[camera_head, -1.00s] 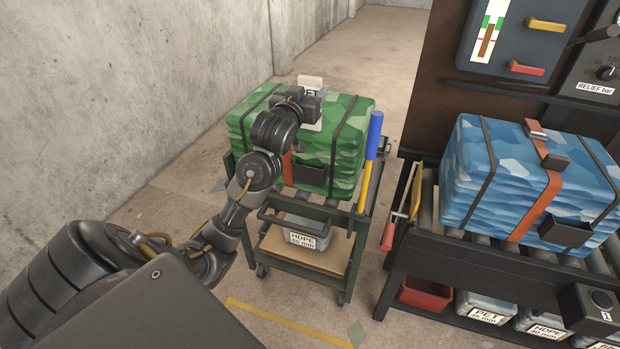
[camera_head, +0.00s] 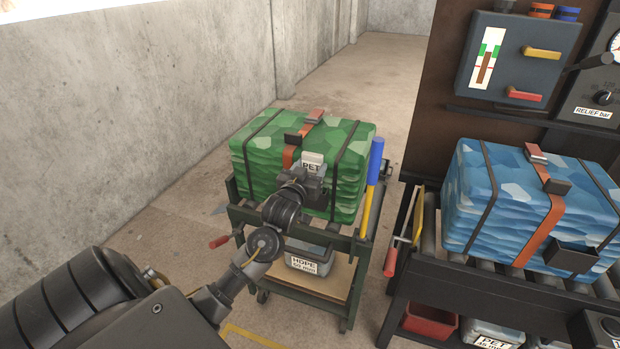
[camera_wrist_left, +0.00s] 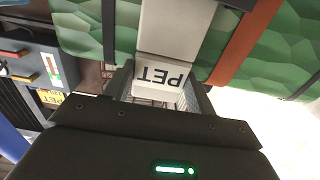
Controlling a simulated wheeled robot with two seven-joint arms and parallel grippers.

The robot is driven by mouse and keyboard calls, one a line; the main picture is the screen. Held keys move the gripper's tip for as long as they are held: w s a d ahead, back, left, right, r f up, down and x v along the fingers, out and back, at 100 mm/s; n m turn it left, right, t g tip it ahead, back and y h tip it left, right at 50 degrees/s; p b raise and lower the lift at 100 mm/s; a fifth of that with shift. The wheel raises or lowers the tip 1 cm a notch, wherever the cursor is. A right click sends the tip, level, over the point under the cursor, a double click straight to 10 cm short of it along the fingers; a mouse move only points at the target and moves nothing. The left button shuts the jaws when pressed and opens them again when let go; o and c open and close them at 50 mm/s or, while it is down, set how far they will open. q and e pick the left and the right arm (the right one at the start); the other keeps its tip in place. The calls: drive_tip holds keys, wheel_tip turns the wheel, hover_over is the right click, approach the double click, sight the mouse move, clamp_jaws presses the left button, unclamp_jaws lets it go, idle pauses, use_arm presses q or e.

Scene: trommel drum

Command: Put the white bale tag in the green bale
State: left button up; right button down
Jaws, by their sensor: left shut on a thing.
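The white bale tag (camera_head: 313,161), marked PET, is held in my left gripper (camera_head: 311,182) at the front face of the green bale (camera_head: 262,156). In the left wrist view the tag (camera_wrist_left: 165,72) sits between both fingers, and its pale upper part reaches up against the green bale (camera_wrist_left: 75,35). The bale has dark straps and an orange strap (camera_head: 289,157) with a dark clip on top. I cannot tell whether the tag touches the pocket. My right gripper is not in view.
The green bale rests on a dark cart (camera_head: 352,246) with a blue-and-yellow handled tool (camera_head: 374,165) at its right. A blue bale (camera_head: 485,222) with a dark front pocket (camera_head: 571,258) lies on rollers at right. A concrete wall (camera_head: 130,110) stands at left.

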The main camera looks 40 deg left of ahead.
use_arm(q)
drive_tip(key=shift+f, duration=1.7)
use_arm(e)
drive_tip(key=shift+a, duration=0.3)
use_arm(q)
drive_tip(key=o, duration=1)
drive_tip(key=shift+f, duration=0.1)
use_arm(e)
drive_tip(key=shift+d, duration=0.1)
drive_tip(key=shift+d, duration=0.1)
use_arm(q)
drive_tip(key=shift+s+d, duration=0.1)
drive_tip(key=shift+s, duration=0.1)
drive_tip(key=b+v, duration=0.1)
drive_tip(key=v, duration=1)
drive_tip(key=shift+s+d, duration=0.1)
drive_tip(key=shift+s, duration=0.2)
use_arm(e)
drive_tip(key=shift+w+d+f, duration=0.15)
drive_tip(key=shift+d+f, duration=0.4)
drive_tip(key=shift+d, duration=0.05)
